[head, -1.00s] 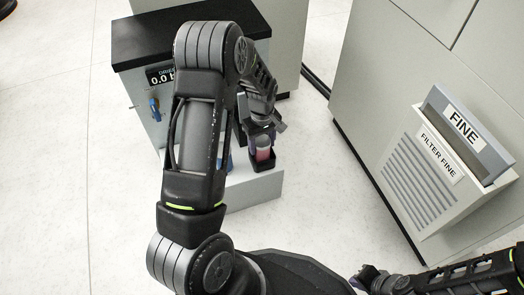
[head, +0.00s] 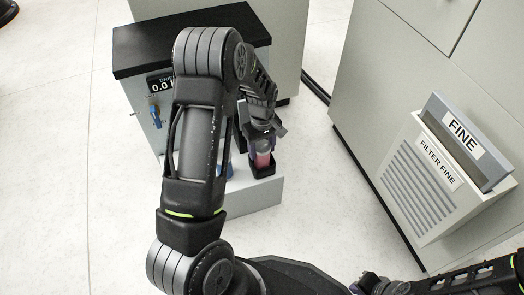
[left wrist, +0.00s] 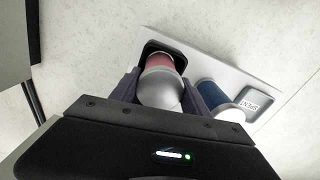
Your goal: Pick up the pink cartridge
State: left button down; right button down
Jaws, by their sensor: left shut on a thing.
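The pink cartridge (head: 262,160) stands upright at a black square holder on a low white stand (head: 255,195). In the left wrist view the cartridge (left wrist: 162,84) shows a pale rounded top and a pink body below it. My left gripper (head: 262,141) comes from above, with its fingers on both sides of the pale top, shut on the cartridge. Its lower end is at the holder; I cannot tell whether it is lifted at all. My right gripper (head: 372,283) is at the bottom right, small and partly hidden, away from the stand.
A blue cartridge (left wrist: 220,97) stands beside the pink one, near a small label reading "SPENT" (left wrist: 257,101). A grey cabinet with a black top (head: 145,45) stands behind. Open floor lies between.

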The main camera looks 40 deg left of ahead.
pick_arm(q)
notch_tip(320, 180, up, 9)
jog(key=p, duration=0.3)
jog(key=shift+r, duration=0.1)
dwell(0.4)
